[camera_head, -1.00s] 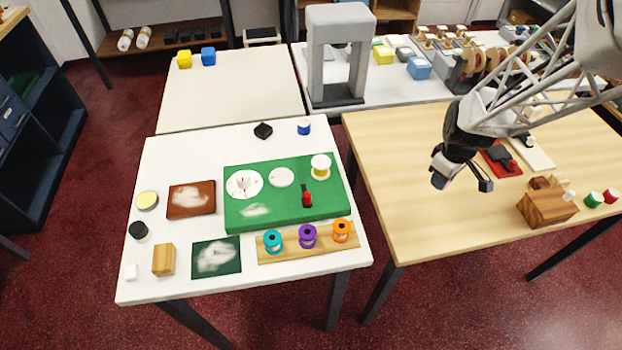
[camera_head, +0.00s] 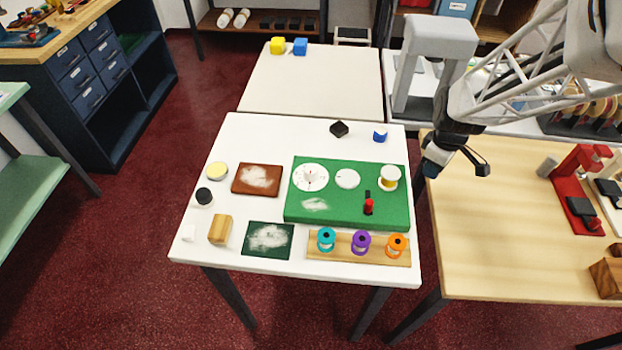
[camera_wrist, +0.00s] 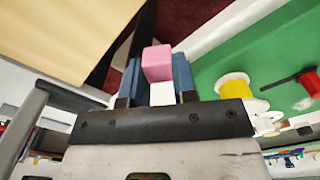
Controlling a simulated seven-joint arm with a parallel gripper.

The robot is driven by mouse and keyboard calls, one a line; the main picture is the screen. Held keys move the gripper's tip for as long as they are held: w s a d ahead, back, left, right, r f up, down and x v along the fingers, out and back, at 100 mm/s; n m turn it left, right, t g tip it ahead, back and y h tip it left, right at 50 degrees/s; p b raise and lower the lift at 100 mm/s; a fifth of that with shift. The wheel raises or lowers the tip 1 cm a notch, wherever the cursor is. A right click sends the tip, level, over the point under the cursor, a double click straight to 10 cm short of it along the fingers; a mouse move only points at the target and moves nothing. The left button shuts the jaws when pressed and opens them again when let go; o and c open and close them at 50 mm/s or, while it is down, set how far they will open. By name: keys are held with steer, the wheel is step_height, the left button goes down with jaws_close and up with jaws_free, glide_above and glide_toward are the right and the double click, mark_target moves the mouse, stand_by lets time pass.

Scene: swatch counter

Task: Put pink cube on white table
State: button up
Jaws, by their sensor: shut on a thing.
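A pink cube (camera_wrist: 157,62) sits between the blue fingers of my gripper (camera_wrist: 157,76) in the wrist view, and they are shut on it. In the head view my gripper (camera_head: 455,166) is above the gap between the near white table (camera_head: 250,140) and the wooden table (camera_head: 480,240). The pink cube cannot be made out there. The near white table's edge also shows in the wrist view (camera_wrist: 212,30).
A grey arch (camera_head: 440,35) stands behind my gripper.

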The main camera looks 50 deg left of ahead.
steer(key=s+a+n, duration=0.1)
steer(key=s+a, duration=0.2)
steer(key=a, duration=0.1)
steer(key=s+a+r+n, duration=0.1)
steer(key=s+a, duration=0.1)
steer(key=a, duration=0.3)
steer(key=s+a+n, duration=0.1)
steer(key=s+a, duration=0.2)
steer(key=a, duration=0.1)
steer(key=shift+s+a+r+n, duration=0.2)
steer(key=shift+s+a+n, duration=0.15)
steer(key=shift+a+n, duration=0.05)
steer(key=s+a+n, duration=0.1)
steer(key=s+a, duration=0.2)
steer(key=s, duration=0.1)
steer(key=s+a+n, duration=0.1)
steer(key=s+a, duration=0.2)
steer(key=a, duration=0.1)
steer(key=s+a+n, duration=0.1)
steer(key=s+a, duration=0.2)
steer(key=s, duration=0.1)
steer(key=shift+s+a+f, duration=0.1)
steer(key=shift+s+a, duration=0.05)
steer(key=shift+s, duration=0.2)
steer(key=shift+f, duration=0.1)
glide_above(298, 127)
steer(key=shift+s+f, duration=0.1)
steer(key=shift+f, duration=0.6)
steer(key=shift+f, duration=1.8)
steer(key=shift+f, duration=0.1)
